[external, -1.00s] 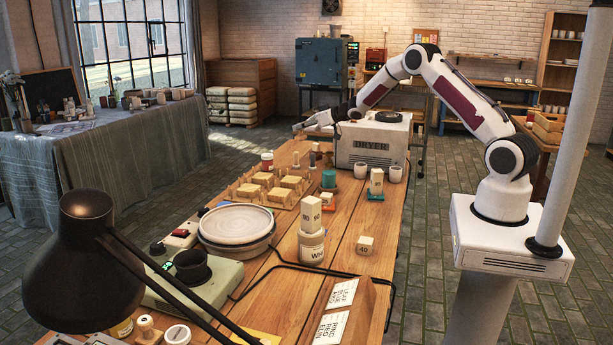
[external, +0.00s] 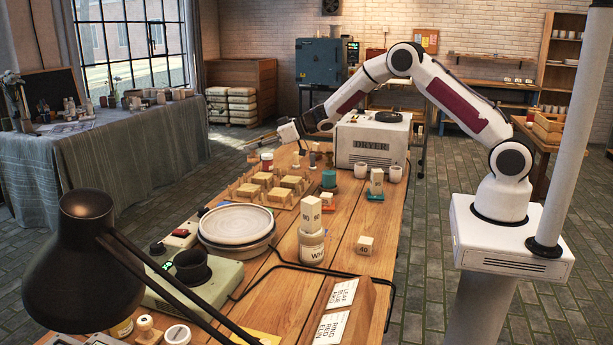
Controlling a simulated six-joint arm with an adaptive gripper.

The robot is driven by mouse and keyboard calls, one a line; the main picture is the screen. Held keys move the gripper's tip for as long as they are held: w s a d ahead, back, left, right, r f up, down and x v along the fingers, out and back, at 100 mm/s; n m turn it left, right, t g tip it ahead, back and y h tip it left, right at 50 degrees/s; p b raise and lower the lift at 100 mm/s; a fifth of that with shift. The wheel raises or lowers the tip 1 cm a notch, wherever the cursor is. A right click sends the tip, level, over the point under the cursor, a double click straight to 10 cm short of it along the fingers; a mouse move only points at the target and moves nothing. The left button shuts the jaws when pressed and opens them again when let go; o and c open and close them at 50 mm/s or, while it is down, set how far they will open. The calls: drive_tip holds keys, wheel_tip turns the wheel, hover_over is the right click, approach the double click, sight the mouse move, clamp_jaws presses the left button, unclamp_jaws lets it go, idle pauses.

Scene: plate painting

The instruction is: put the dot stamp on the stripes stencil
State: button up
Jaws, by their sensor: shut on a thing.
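My gripper (external: 262,145) is over the far left edge of the wooden table, left of the dryer. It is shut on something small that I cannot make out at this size. Small upright stamp-like pieces with handles (external: 312,160) stand on the table, to the right of and a little below my gripper in the picture. I cannot tell which piece is the dot stamp. A wooden rack with several pale blocks (external: 264,179) lies nearer the camera. I cannot pick out the stripes stencil.
The white dryer (external: 372,146) stands at the table's far end. A red-labelled jar (external: 267,162), a teal-topped item (external: 328,178) and white cups (external: 396,173) are close by. Nearer are a round basin (external: 236,226), a jar with a block on it (external: 311,246) and a lamp (external: 88,245).

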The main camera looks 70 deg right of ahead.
drive_tip(key=s+a+n+g+y, duration=0.2)
drive_tip(key=s+a+n+y, duration=0.15)
drive_tip(key=a, duration=1.45)
drive_tip(key=s+a+n+g+y, duration=0.2)
drive_tip(key=s+a+n+y, duration=0.15)
drive_tip(key=a, duration=1.55)
drive_tip(key=s+a+n+g+y, duration=0.1)
drive_tip(key=s+a+n+g, duration=0.2)
drive_tip(key=s+a, duration=0.85)
drive_tip(key=s+a+n+g+y, duration=0.2)
drive_tip(key=s+a+n+g, duration=0.15)
drive_tip(key=s+a, duration=0.8)
wheel_tip(320, 180, down, 5)
drive_tip(key=w+a, duration=0.2)
drive_tip(key=shift+w+a+f+m, duration=0.2)
drive_tip(key=shift+w+m, duration=0.1)
drive_tip(key=shift+m, duration=0.15)
wheel_tip(320, 180, down, 6)
drive_tip(key=shift+f, duration=0.15)
